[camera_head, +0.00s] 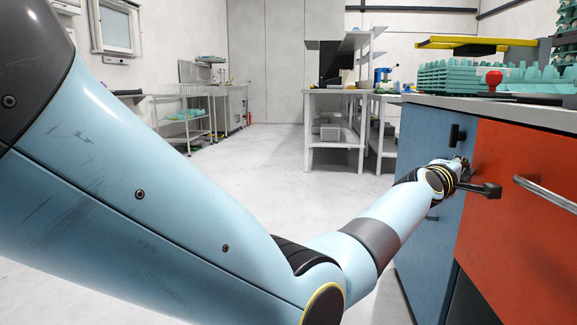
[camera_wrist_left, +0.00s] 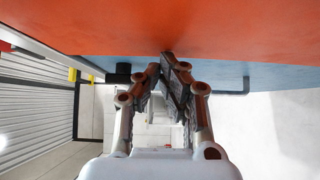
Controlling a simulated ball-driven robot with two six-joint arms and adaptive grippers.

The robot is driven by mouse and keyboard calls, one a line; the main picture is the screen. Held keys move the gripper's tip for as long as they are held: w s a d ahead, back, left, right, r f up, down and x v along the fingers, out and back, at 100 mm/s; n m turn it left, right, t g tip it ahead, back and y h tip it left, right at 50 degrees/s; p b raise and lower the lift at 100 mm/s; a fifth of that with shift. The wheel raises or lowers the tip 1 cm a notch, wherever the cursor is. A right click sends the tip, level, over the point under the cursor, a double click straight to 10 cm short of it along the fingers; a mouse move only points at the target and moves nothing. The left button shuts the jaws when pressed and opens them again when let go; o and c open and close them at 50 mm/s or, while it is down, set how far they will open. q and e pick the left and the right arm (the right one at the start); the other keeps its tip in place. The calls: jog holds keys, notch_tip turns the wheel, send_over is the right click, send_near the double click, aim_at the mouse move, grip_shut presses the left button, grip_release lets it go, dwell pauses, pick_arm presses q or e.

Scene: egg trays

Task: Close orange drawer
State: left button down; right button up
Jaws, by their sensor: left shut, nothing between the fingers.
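The orange drawer front (camera_head: 515,235) is at the right of the head view, under the worktop, with a silver bar handle (camera_head: 545,191). In the left wrist view the orange front (camera_wrist_left: 240,28) fills the top of the picture. My left gripper (camera_head: 463,162) is beside the drawer's left edge, partly hidden by its own wrist. In the left wrist view my left gripper (camera_wrist_left: 167,62) is shut and empty, its fingertips at the orange surface; I cannot tell whether they touch. How far the drawer stands out is unclear. My right gripper is out of view.
A blue cabinet front (camera_head: 425,160) with black handles (camera_head: 456,135) adjoins the drawer. The worktop (camera_head: 500,108) above carries green egg trays (camera_head: 455,76) and a red knob-like object (camera_head: 493,79). A shelf unit (camera_head: 335,105) stands farther back. The floor between is clear.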

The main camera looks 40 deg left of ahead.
pick_arm(q)
jog(key=shift+w+d, duration=0.3)
jog(key=shift+d, duration=0.15)
jog(key=shift+w+d+r, duration=0.1)
jog(key=shift+d+r, duration=0.05)
jog(key=shift+r, duration=0.05)
